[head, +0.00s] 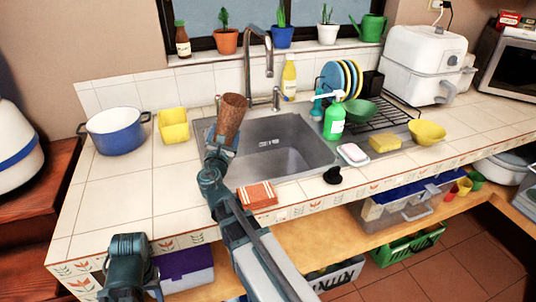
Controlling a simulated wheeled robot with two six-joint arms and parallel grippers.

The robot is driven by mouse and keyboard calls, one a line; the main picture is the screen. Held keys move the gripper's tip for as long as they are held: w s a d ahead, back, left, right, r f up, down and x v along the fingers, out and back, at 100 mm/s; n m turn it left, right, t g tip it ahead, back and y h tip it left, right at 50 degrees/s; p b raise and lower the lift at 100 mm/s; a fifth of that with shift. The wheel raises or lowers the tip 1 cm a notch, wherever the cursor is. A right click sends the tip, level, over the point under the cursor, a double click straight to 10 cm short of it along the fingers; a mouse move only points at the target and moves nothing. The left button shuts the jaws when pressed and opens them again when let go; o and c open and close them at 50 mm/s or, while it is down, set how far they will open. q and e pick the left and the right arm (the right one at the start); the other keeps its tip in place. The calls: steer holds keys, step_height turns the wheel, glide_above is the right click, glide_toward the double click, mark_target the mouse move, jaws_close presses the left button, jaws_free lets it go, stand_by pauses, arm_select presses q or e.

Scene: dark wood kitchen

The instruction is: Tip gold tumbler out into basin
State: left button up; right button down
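The gold tumbler (232,112) looks brownish gold and textured, and is slightly tilted with its wider end up. My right gripper (221,143) is shut on its lower part and holds it over the left side of the basin. The basin (290,160) is a grey metal sink set in the tiled counter; its visible floor looks empty. The tumbler's inside is not visible. My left arm's end (127,265) is low at the bottom left, in front of the counter; its fingers cannot be made out.
The tap (248,65) rises behind the tumbler. A yellow container (173,125) and blue pot (117,132) stand left of the basin. A green soap bottle (334,120), dish rack (385,118) and white soap dish (352,154) stand right. An orange cloth (256,195) lies in front.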

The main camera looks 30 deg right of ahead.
steer(key=shift+r+n+p, duration=0.2)
steer(key=shift+n+p, duration=0.25)
steer(key=shift+n, duration=0.05)
steer(key=shift+s+d+r+n+p, duration=0.15)
steer(key=shift+n+p, duration=0.15)
steer(key=shift+n, duration=0.4)
steer(key=shift+s+d+r+n+p, duration=0.1)
steer(key=shift+n+p, duration=0.2)
steer(key=shift+n, duration=0.4)
